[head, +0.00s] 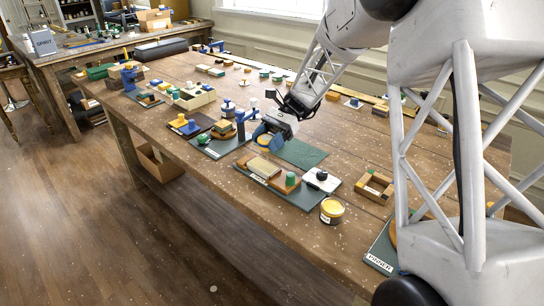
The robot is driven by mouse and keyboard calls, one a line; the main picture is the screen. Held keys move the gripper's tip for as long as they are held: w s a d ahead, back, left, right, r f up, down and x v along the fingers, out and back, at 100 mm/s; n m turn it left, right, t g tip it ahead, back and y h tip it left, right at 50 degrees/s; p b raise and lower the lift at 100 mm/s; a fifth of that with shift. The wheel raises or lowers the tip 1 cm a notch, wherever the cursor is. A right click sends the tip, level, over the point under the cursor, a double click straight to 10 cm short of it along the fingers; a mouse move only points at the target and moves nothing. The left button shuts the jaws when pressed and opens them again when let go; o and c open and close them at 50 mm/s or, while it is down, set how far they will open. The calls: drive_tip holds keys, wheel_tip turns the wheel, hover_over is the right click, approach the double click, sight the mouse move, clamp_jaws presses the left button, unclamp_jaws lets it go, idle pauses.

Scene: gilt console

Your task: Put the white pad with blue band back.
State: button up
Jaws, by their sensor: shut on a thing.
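My gripper (266,135) is low over the middle of the wooden table, at the left end of a green mat (303,154). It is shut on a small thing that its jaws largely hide. Blue shows at the jaws, with yellow and orange just below. I cannot tell whether the blue is the pad's band or part of the fingers. I cannot clearly make out the white pad with blue band elsewhere. A white pad with a black knob (322,178) lies on a dark board to the right.
A labelled dark board (258,178) with a tan block and green knob lies in front of the gripper. A yellow tin (332,210) stands near the front edge.

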drive_tip(key=shift+w+d, duration=0.1)
drive_tip(key=shift+w+d+f+m+t+y, duration=0.15)
drive_tip(key=shift+w+d+m+t+y, duration=0.1)
drive_tip(key=shift+w+m+t+y, duration=0.3)
drive_tip(key=w+d+m+t+y, duration=0.3)
drive_tip(key=w+m+t, duration=0.1)
drive_tip(key=m+t, duration=0.2)
drive_tip(key=m+t+h, duration=0.1)
drive_tip(key=m+t, duration=0.5)
drive_tip(key=t, duration=0.2)
hover_over(299, 154)
drive_tip(key=shift+w+f+g, duration=0.1)
drive_tip(key=shift+g, duration=0.15)
drive_tip(key=shift+f, duration=0.1)
drive_tip(key=shift+f, duration=3.05)
drive_tip(key=shift+f, duration=1.85)
